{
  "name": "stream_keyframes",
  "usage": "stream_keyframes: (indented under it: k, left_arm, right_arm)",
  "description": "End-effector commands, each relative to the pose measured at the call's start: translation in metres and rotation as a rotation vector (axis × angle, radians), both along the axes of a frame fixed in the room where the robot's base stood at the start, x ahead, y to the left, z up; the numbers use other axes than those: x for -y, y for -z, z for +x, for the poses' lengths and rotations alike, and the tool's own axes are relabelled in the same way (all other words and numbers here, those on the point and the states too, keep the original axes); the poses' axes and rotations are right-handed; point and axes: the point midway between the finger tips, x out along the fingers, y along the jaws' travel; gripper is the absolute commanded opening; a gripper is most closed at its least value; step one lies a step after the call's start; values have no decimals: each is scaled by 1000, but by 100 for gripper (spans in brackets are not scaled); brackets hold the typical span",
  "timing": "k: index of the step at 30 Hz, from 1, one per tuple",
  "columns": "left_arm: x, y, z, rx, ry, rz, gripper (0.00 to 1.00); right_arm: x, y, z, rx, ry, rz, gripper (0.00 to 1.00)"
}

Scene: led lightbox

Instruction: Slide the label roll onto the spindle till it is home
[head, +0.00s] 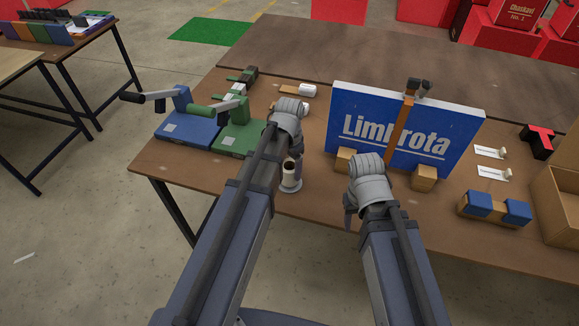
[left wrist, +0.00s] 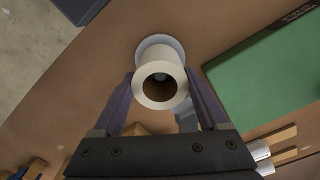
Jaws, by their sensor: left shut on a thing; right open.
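The cream label roll (head: 291,175) stands upright near the table's front edge, below my left gripper (head: 292,160). In the left wrist view my gripper's fingers are closed on either side of the roll (left wrist: 147,95). Its dark bore faces that camera, and a small greyish spot shows inside. The spindle's pale round base (head: 290,188) lies below the roll; its rim also shows in the left wrist view (left wrist: 155,42). The roll hides the post, and I cannot tell how far down the roll sits. My right gripper (head: 349,212) is open, low before the blue sign.
The blue Limbrota panel (head: 355,115) stands between wooden blocks behind my right gripper. Green (head: 238,138) and blue (head: 187,130) crank devices stand left of the roll. A cardboard box (head: 560,205) and a blue-topped wooden block (head: 495,208) are at right.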

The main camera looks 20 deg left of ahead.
Motion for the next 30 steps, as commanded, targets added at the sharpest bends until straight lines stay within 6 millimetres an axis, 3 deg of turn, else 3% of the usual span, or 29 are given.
stream_keyframes:
  k: [17, 18, 24, 30]
  left_arm:
    - [0, 15, 0, 0, 0, 0, 0]
    - [0, 14, 0, 0, 0, 0, 79]
    - [0, 14, 0, 0, 0, 0, 100]
    - [0, 14, 0, 0, 0, 0, 100]
  right_arm:
    - [0, 15, 0, 0, 0, 0, 50]
    - [0, 14, 0, 0, 0, 0, 50]
    - [0, 14, 0, 0, 0, 0, 50]
    - [0, 14, 0, 0, 1, 0, 50]
